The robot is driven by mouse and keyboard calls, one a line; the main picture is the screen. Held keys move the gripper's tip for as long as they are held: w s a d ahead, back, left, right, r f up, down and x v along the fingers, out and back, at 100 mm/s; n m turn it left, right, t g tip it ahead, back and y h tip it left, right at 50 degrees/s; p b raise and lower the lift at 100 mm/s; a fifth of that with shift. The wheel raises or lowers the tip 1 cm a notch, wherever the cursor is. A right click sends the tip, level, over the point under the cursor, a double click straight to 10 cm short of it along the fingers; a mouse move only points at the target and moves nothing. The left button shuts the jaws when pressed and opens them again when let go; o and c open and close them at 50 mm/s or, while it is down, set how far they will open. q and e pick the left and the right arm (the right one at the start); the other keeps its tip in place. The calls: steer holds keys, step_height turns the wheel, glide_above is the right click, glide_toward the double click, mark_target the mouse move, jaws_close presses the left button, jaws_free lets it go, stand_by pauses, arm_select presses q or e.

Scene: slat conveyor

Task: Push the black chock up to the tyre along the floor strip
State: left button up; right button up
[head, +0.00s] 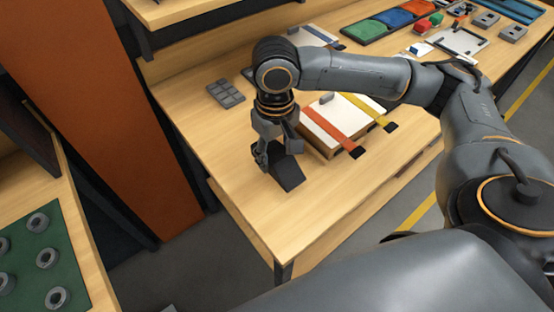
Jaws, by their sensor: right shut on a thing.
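The black chock (288,176) is a dark wedge at the near left part of the wooden bench (285,225), close to its left edge. My right gripper (268,160) reaches down from above and is shut on the chock. The fingers cover the chock's upper left part. I cannot tell whether the chock touches the bench top. I see no tyre that I can make out, and no floor strip beside the chock. My left gripper is out of view.
A white-topped box (325,126) with an orange strap (333,128) and a yellow strap (370,112) stands just right of the chock. A grey gridded block (226,93) lies behind left. Grey rings sit on a green mat (22,262) at lower left. The bench's near corner is clear.

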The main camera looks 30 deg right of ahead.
mark_target(277, 162)
steer(key=f, duration=0.3)
steer(key=shift+w+d+f, duration=0.25)
steer(key=shift+w+d, duration=0.15)
steer(key=shift+f, duration=0.45)
steer(key=o, duration=1.3)
steer(key=shift+f, duration=0.1)
